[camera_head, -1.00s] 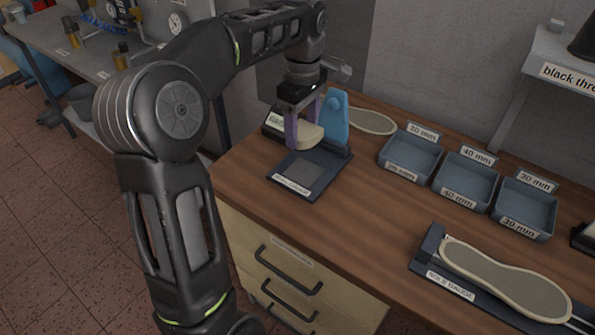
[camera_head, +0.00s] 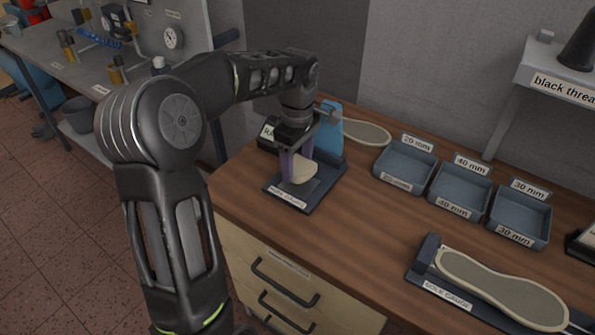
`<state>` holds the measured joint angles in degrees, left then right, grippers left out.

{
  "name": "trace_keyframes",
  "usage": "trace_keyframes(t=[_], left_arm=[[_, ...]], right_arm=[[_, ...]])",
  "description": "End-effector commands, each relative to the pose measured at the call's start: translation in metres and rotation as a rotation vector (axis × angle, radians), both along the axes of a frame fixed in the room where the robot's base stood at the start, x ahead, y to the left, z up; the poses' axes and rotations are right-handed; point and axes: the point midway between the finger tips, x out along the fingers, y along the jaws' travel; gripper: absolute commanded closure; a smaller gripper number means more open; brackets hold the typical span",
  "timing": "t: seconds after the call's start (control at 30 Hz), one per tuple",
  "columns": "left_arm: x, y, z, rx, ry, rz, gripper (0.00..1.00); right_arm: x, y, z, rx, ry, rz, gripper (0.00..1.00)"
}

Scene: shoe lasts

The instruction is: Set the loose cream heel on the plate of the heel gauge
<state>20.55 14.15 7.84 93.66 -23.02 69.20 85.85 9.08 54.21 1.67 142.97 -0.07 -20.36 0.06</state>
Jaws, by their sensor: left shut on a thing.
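The cream heel (camera_head: 304,171) is between the purple fingers of my left gripper (camera_head: 295,171), which is shut on it. The heel gauge (camera_head: 312,201) is a dark base with a grey plate (camera_head: 300,189), a front label and a blue upright (camera_head: 330,133) at its back. The heel is over the gauge, low above the plate or touching it; I cannot tell which. The fingers hide part of the heel and plate. My right gripper is not in view.
Blue-grey trays marked 20 mm (camera_head: 405,168), 40 mm (camera_head: 459,191) and 30 mm (camera_head: 520,217) stand right of the gauge. A sole (camera_head: 362,131) lies behind it. The sole gauge (camera_head: 430,255) holds another sole (camera_head: 500,287). Bare wooden top (camera_head: 375,230) lies between.

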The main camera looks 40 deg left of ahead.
Motion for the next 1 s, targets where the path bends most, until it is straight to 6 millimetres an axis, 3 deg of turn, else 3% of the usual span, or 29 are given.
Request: trace_keyframes(t=[0.2, 0.6, 0.63, 0.9, 1.0], left_arm=[[0.0, 0.0, -0.028, -0.002, 0.002, 0.001, 0.81], [0.0, 0.0, -0.034, -0.001, 0.0, 0.0, 0.81], [0.0, 0.0, -0.034, -0.001, 0.0, 0.001, 0.38], [0.0, 0.0, -0.033, -0.001, 0.0, 0.0, 0.17], [0.0, 0.0, -0.033, -0.001, 0.0, 0.0, 0.17]], right_arm=[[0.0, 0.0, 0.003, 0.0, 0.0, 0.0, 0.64], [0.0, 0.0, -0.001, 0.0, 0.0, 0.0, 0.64], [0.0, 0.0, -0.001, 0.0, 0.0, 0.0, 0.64], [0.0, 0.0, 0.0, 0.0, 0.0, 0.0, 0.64], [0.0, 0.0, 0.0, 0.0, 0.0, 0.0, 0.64]])
